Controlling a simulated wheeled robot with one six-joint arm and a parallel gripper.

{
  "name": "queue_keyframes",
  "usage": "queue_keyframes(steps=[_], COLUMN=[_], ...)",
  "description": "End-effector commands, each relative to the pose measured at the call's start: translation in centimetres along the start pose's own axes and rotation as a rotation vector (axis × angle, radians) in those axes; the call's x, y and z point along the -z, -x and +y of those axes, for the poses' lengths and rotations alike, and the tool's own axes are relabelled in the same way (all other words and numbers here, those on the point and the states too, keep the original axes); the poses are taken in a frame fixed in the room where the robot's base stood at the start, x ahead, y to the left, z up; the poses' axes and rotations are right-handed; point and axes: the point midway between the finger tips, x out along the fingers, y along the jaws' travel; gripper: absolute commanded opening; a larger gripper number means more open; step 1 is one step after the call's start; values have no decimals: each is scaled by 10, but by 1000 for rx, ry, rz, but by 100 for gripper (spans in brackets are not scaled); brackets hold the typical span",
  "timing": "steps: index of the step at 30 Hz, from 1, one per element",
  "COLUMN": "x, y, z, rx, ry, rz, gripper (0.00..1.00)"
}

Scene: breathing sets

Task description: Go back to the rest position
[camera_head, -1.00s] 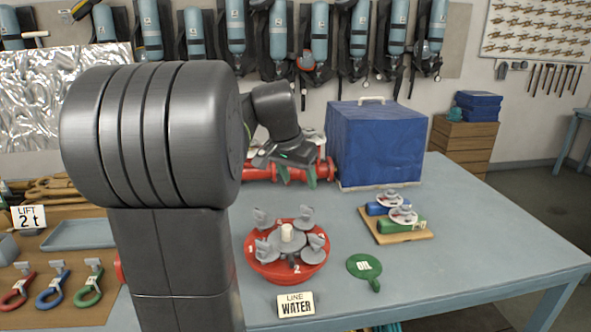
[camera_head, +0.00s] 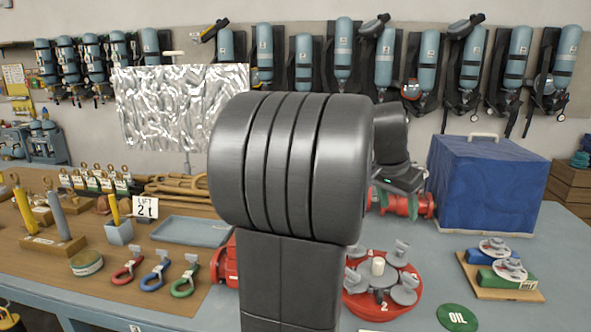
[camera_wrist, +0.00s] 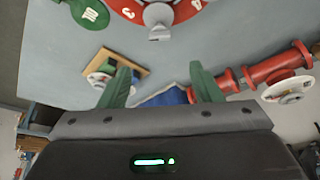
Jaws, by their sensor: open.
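My gripper shows in the wrist view (camera_wrist: 160,88), with its two green fingers spread apart and nothing between them. In the head view the wrist end of my arm (camera_head: 400,180) is partly hidden behind my own dark arm link, and the fingers are hard to make out there. The gripper is above the blue-grey table (camera_head: 440,262), near the red pipe fitting (camera_head: 415,206), which also shows at the right of the wrist view (camera_wrist: 270,68). It touches nothing that I can see.
A red round tray (camera_head: 380,305) with grey valve handles stands at the front. A blue covered box (camera_head: 487,185) is behind right. A wooden board (camera_head: 467,272) holds a blue and a green block. Red, blue and green shackles (camera_head: 155,278) lie left. The right tabletop has free room.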

Motion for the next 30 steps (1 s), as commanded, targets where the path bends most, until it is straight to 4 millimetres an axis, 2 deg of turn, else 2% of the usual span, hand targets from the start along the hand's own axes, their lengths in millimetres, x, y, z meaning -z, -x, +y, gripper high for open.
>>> queue_keyframes(steps=[12,18,23,30], x=[-1,-1,0,0], y=[-81,-113,-126,-124], z=[1,1,1,0], rx=[-3,-3,0,8], ry=[0,0,0,18], rz=[-4,-4,-1,0], gripper=[58,58,58,58])
